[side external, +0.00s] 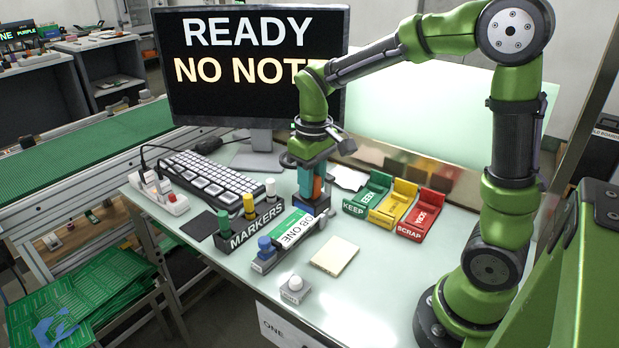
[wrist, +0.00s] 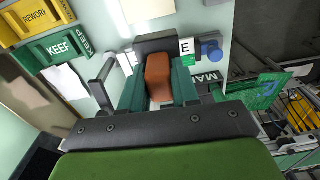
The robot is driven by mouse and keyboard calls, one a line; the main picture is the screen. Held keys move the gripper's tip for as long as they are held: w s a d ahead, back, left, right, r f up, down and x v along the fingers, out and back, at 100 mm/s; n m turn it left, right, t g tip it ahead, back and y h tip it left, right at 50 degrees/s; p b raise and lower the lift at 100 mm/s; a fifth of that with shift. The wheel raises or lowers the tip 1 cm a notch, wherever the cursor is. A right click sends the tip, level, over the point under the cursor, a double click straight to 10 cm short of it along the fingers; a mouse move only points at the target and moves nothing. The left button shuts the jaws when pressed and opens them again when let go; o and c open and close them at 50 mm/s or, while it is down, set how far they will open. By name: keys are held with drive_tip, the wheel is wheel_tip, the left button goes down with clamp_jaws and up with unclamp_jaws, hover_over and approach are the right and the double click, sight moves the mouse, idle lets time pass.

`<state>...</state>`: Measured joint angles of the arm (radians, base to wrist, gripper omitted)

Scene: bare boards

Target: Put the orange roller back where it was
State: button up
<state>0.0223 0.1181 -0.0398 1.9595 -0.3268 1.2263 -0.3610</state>
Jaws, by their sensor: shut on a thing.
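The orange roller (wrist: 158,76) sits between the two teal fingers of my gripper (wrist: 159,88), which is shut on it. In the side external view a small part of the orange roller (side external: 317,188) shows at my gripper (side external: 309,182); the fingers hide the rest. My gripper points down over the bench, just behind the JOB ONE holder (side external: 264,265). A dark grey block shows at the roller's far end in the wrist view; I cannot tell whether it belongs to the roller or whether they touch.
The MARKERS rack (side external: 240,238) stands left of the JOB ONE holder, the keyboard (side external: 205,178) behind it. The green KEEP (side external: 367,196), yellow (side external: 392,206) and red SCRAP (side external: 423,218) trays stand right. A cream pad (side external: 335,257) and white button box (side external: 294,291) lie in front.

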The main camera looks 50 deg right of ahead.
drive_tip(key=shift+n, duration=0.3)
drive_tip(key=shift+s+d+f, duration=0.15)
drive_tip(key=shift+s+f, duration=0.85)
drive_tip(key=shift+f, duration=0.8)
drive_tip(key=shift+s+d+f, duration=0.2)
drive_tip(key=shift+s+f, duration=0.75)
drive_tip(key=shift+f, duration=0.85)
drive_tip(key=shift+s+d+f, duration=0.15)
drive_tip(key=shift+s+f, duration=0.85)
drive_tip(key=shift+f, duration=0.8)
drive_tip(key=shift+f, duration=0.1)
drive_tip(key=o, duration=0.9)
